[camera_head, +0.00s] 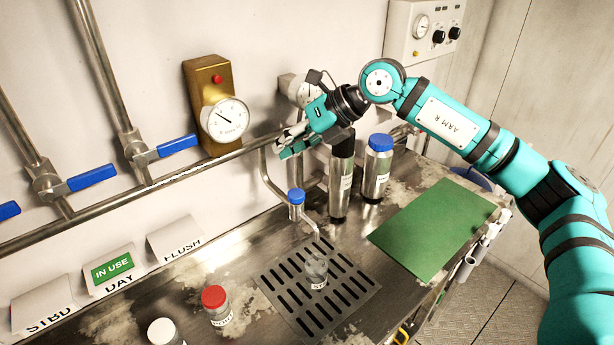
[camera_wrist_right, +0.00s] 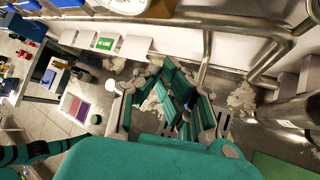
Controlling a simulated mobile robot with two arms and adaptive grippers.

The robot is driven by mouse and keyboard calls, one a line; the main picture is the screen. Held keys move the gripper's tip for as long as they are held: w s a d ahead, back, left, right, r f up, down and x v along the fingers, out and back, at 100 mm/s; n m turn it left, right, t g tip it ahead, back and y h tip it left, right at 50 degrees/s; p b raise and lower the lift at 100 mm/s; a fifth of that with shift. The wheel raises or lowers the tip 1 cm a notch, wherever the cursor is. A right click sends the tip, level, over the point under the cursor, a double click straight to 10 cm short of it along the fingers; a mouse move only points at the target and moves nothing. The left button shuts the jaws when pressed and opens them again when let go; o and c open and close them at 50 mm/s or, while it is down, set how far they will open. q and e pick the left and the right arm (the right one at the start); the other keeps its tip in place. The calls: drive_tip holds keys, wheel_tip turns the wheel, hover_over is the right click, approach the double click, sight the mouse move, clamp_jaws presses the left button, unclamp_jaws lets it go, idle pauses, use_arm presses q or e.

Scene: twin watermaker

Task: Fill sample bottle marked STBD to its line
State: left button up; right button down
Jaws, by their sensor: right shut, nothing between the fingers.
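An open clear bottle (camera_head: 317,272) stands upright on the slotted drain grate (camera_head: 345,290) under the curved spout (camera_head: 292,195). Its label is partly readable, and I cannot tell its water level. My right gripper (camera_head: 284,146) is shut and empty, by the wall pipe above the spout. Its closed fingers also show in the right wrist view (camera_wrist_right: 183,105). Blue-handled valves (camera_head: 92,179) (camera_head: 177,146) sit on the pipes to the left. Signs read STBD (camera_head: 45,318), DAY (camera_head: 112,270) with a green IN USE tag, and FLUSH (camera_head: 174,240). My left gripper is not in view.
A red-capped bottle (camera_head: 216,305) and a white-capped bottle (camera_head: 164,333) stand front left. A bare green mat (camera_head: 432,228) lies right.

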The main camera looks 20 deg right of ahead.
drive_tip(key=d, duration=0.2)
drive_tip(key=m+b, duration=0.1)
drive_tip(key=b, duration=0.4)
hover_over(297, 191)
drive_tip(key=shift+h, duration=0.4)
wheel_tip(297, 191, down, 7)
drive_tip(key=shift+r, duration=0.2)
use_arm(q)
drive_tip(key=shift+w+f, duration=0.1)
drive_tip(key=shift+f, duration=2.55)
use_arm(e)
drive_tip(key=shift+f, duration=0.6)
use_arm(q)
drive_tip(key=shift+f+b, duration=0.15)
drive_tip(key=shift+b, duration=0.25)
use_arm(e)
drive_tip(key=shift+f, duration=0.1)
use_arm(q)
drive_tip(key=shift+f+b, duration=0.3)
use_arm(e)
drive_tip(key=shift+f, duration=0.3)
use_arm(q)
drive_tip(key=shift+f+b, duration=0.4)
use_arm(e)
drive_tip(key=shift+f, duration=0.55)
idle(1.0)
